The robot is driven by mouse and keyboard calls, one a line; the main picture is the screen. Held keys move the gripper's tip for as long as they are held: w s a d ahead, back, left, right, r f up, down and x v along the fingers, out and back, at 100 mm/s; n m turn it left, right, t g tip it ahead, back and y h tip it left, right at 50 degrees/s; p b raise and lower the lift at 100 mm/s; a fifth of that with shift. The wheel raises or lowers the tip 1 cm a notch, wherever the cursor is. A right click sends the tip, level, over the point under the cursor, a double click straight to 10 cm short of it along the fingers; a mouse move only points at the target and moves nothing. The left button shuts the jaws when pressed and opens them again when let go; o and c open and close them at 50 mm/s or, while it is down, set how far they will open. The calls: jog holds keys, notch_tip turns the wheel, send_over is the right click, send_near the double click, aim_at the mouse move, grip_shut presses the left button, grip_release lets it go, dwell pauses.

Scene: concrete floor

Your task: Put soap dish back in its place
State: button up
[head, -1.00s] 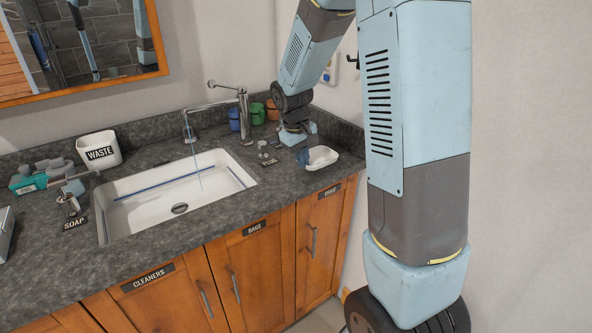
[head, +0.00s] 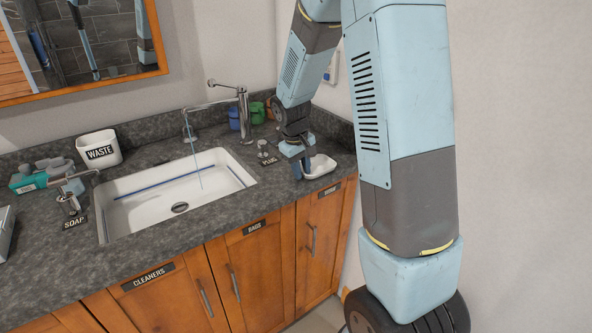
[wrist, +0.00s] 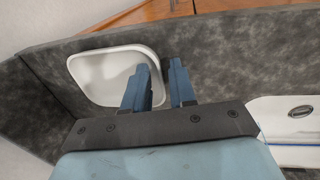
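The soap dish (head: 320,168) is a white, shallow, rounded dish at the right end of the grey counter, near the front edge. It also shows in the wrist view (wrist: 100,70), upper left. My gripper (head: 303,168) points down at its left side. Whether the dish is clear of the counter is hard to tell. A SOAP label (head: 75,223) lies left of the sink.
The white sink (head: 150,212) with running tap (head: 240,115) is left of my gripper. A plug (head: 263,149) stands close by. Coloured cups (head: 257,113) are behind. The wall closes off the right.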

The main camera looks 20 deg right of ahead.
notch_tip(320, 180, up, 12)
jog(key=a+f, duration=0.1)
jog(key=a, duration=0.1)
jog(key=s+d+r+m+t+y, duration=0.1)
jog(key=s+d+r+m+t, duration=0.1)
jog(key=s+r, duration=1.05)
jog(key=s+a+m+t+y, duration=0.1)
jog(key=s+t, duration=0.2)
jog(key=s, duration=1.2)
jog(key=shift+s+a+m, duration=0.2)
jog(key=shift+s+m, duration=0.1)
jog(key=shift+s, duration=0.05)
jog(key=shift+r, duration=0.1)
jog(key=shift+w, duration=0.65)
